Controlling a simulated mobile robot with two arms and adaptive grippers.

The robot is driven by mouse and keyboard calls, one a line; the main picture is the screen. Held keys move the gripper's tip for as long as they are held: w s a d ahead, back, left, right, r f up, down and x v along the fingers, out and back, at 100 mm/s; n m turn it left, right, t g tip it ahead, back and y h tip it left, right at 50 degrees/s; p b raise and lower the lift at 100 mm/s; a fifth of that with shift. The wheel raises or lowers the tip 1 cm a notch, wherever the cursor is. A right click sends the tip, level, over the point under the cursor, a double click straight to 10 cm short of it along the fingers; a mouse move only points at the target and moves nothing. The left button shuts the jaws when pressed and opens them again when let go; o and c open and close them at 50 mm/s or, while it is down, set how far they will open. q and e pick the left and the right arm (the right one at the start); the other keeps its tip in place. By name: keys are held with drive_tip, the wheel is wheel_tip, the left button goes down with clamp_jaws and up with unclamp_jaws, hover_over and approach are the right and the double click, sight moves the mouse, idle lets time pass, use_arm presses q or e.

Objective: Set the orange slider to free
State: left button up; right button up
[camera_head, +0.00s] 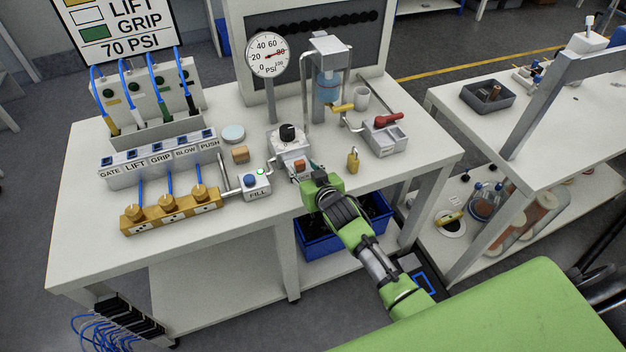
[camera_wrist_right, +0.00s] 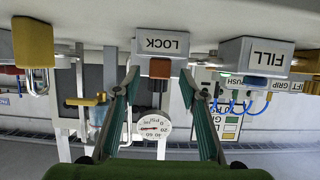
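The orange slider (camera_head: 300,168) sits on the front of the small grey-white regulator block (camera_head: 287,147) with a black knob, near the front edge of the workbench. In the right wrist view, which is upside down, the orange slider (camera_wrist_right: 160,68) shows beside a white plate reading LOCK (camera_wrist_right: 161,43). No FREE label is legible. My right gripper (camera_head: 309,180) is right at the slider. In the wrist view its two teal fingers (camera_wrist_right: 160,80) stand apart on either side of the slider, with visible gaps. My left gripper is not in view.
The FILL box (camera_head: 256,185) stands left of the regulator, and a yellow padlock (camera_head: 353,159) stands to its right. A pressure gauge (camera_head: 268,55) rises behind. A blue bin (camera_head: 322,240) sits below the bench edge. Bare tabletop lies right of the padlock.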

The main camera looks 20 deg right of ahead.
drive_tip(key=v, duration=1)
drive_tip(key=shift+s, duration=0.2)
drive_tip(key=s+f+g+b, duration=0.15)
drive_tip(key=s+f, duration=0.35)
drive_tip(key=f, duration=0.7)
drive_tip(key=s+f+n+g+b, duration=0.1)
drive_tip(key=s+f+g, duration=0.2)
drive_tip(key=s+f, duration=0.55)
drive_tip(key=s+f+g+b, duration=0.2)
drive_tip(key=s+f, duration=0.1)
drive_tip(key=f, duration=1.1)
drive_tip(key=s+d+f+g+b, duration=0.1)
drive_tip(key=s+f+g, duration=0.1)
drive_tip(key=s+f, duration=0.4)
drive_tip(key=s+d+f+g+b, duration=0.1)
drive_tip(key=s+f, duration=0.6)
drive_tip(key=s, duration=0.8)
drive_tip(key=s+d+f+n+g+b, duration=0.1)
drive_tip(key=s+f+g, duration=0.2)
drive_tip(key=s+f, duration=0.3)
drive_tip(key=s, duration=0.5)
drive_tip(key=shift+d+f, duration=0.15)
drive_tip(key=shift+f, duration=0.15)
